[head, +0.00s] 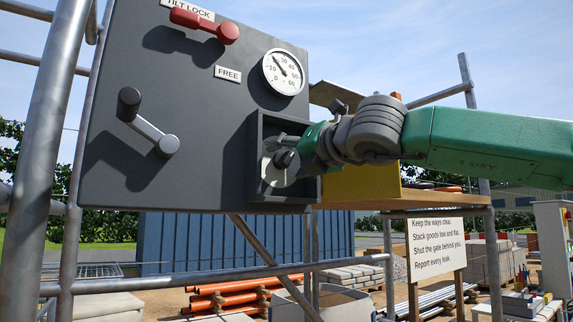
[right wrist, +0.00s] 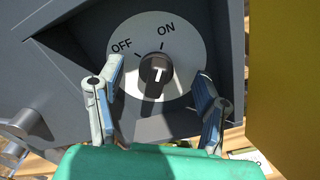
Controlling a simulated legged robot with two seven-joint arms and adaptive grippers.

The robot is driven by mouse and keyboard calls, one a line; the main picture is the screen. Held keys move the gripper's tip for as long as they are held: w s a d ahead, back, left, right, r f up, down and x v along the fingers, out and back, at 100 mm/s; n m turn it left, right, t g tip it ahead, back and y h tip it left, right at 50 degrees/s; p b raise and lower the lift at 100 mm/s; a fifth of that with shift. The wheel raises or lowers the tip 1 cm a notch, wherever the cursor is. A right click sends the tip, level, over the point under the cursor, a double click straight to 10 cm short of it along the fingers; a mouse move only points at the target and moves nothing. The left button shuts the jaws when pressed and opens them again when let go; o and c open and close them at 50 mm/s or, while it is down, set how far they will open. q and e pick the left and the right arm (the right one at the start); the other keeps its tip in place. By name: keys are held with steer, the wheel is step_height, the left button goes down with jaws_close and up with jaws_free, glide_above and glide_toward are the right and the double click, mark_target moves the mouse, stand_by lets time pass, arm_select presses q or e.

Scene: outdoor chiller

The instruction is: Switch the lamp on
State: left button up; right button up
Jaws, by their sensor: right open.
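A round dark knob (right wrist: 155,70) sits on a pale disc (right wrist: 188,52) marked OFF at the left and ON at the upper right. A white mark shows on the knob's face; I cannot tell for sure which label it points to. The disc is recessed in a dark open-fronted box (head: 254,160) on a grey panel (head: 195,100). My right gripper (right wrist: 158,72) is open, with one finger on each side of the knob and visible gaps between. In the head view the right gripper (head: 300,148) reaches into the box from the right. No lamp is clearly identifiable. My left gripper is not in view.
The panel also carries a red handle (head: 204,24), a dial gauge (head: 284,72) and a grey lever (head: 148,124). The recess walls stand close around the fingers. A yellow block (head: 362,186) is right of the box. Metal scaffold poles (head: 42,150) stand left.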

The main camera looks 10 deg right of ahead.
steer(key=shift+s+f, duration=0.1)
steer(key=shift+s, duration=0.15)
steer(key=b+v, duration=0.2)
steer(key=v, duration=0.4)
steer(key=shift+s+b, duration=0.3)
steer(key=shift+b, duration=0.05)
steer(key=shift+d, duration=0.1)
steer(key=v, duration=1.1)
steer(key=shift+s+d, duration=0.25)
steer(key=shift+s, duration=0.1)
